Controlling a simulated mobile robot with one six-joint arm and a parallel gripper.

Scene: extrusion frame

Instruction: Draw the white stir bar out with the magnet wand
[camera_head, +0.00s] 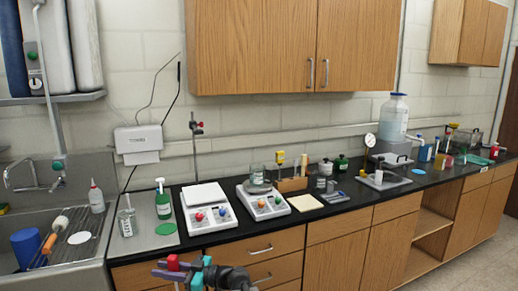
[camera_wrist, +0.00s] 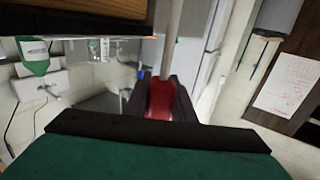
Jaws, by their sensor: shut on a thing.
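My gripper (camera_head: 174,268) is low at the front of the head view, in front of the bench drawers. Its jaws are shut on a red handle (camera_head: 173,261), which I take to be the magnet wand. In the wrist view the red handle (camera_wrist: 160,98) sits between the dark fingers, and a thin grey shaft (camera_wrist: 173,40) runs away from it. A glass beaker (camera_head: 257,174) stands on the right stirrer plate (camera_head: 264,202). Another glass vessel (camera_head: 126,222) stands on the steel drainboard. I cannot make out the white stir bar in either view.
The sink (camera_head: 40,240) is at left. Cabinets (camera_head: 250,45) overhang the bench.

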